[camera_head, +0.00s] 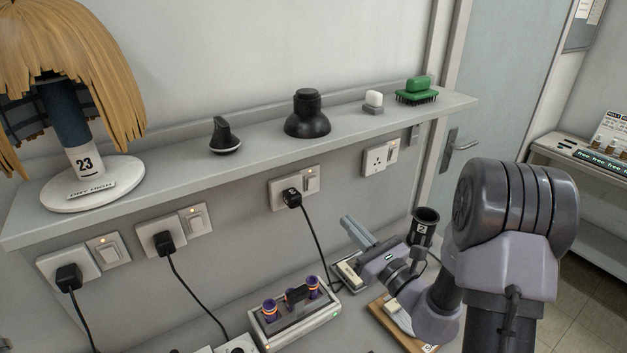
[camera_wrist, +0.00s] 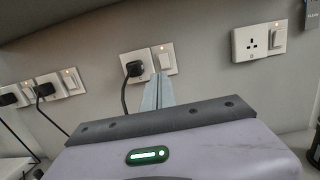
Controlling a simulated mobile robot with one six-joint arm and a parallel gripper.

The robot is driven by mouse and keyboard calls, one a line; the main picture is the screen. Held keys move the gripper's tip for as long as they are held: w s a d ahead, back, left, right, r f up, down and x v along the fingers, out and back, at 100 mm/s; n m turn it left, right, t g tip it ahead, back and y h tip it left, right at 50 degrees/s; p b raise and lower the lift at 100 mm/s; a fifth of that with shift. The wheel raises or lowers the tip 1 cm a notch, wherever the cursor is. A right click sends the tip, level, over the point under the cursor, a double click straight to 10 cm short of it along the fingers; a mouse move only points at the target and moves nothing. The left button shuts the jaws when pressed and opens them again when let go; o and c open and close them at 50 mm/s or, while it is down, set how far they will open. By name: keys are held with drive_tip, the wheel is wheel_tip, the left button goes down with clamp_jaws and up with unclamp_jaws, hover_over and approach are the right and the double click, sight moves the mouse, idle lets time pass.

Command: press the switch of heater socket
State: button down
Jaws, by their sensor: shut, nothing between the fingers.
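Several white wall sockets with rocker switches line the wall under the shelf. No label marks which one is the heater's. The third from the left holds a black plug (camera_head: 292,197) and has its switch (camera_head: 311,183) on its right, with a small orange light above. In the wrist view this plug (camera_wrist: 133,68) and switch (camera_wrist: 164,59) are near the centre. My gripper (camera_head: 348,222) is shut and empty, to the lower right of that socket. In the wrist view its fingertips (camera_wrist: 160,77) overlap the lower edge of this switch plate; contact cannot be told.
Two plugged sockets (camera_head: 70,270) (camera_head: 163,240) are at left; an unplugged socket (camera_head: 376,160) is at right. The shelf (camera_head: 260,150) overhangs them. Below stand a roller device (camera_head: 293,312) and a black cup (camera_head: 424,225). A black cord (camera_head: 316,240) hangs from the third plug.

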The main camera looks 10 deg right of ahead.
sight(313, 180)
drive_tip(key=shift+d+f+h, duration=0.15)
drive_tip(key=shift+d+h, duration=0.15)
drive_tip(key=shift+h, duration=0.1)
drive_tip(key=x, duration=1.4)
drive_tip(key=shift+a, duration=0.1)
drive_tip(key=shift+r, duration=0.3)
